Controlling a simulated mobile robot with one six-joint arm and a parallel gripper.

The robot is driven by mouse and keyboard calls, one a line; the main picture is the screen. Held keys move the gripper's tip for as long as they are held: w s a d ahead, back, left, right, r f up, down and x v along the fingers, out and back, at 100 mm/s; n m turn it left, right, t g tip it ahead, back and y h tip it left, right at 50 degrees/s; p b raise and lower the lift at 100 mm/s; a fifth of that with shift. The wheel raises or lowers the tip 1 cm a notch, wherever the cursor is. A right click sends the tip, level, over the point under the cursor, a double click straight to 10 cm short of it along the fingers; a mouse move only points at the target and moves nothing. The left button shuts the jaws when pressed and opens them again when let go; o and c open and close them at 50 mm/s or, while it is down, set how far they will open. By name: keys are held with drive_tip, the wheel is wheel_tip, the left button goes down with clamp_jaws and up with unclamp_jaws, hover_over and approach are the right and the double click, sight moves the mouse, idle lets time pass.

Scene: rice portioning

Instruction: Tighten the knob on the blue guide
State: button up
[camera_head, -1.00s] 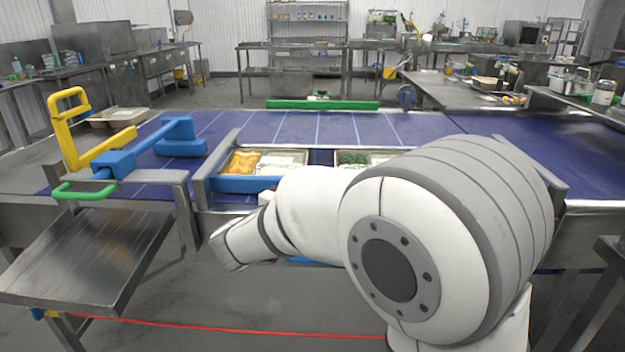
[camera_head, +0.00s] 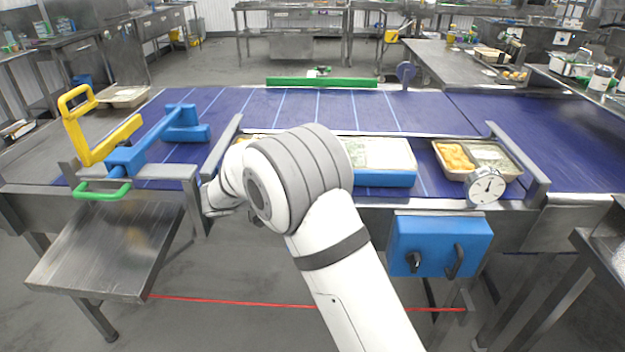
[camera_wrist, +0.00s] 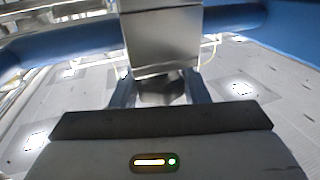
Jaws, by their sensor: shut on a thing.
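In the wrist view, my gripper (camera_wrist: 160,92) has its two fingers on either side of a dark knob (camera_wrist: 162,90). The knob sits beneath a bright metal block (camera_wrist: 160,35). The blue guide (camera_wrist: 60,45) runs behind the block, showing at left and right. Another blue bar (camera_head: 150,142), with a wide blue end, reaches over the belt at the left. My gripper and the knob are hidden in the head view, beyond my wrist.
Food trays (camera_head: 460,158) lie on the blue belt (camera_head: 290,105). A dial (camera_head: 485,187) and blue box (camera_head: 440,245) are at the right.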

drive_tip(key=shift+g, duration=0.3)
drive_tip(key=o, duration=1)
drive_tip(key=p+v, duration=0.1)
drive_tip(key=v, duration=0.7)
drive_tip(key=shift+f, duration=0.1)
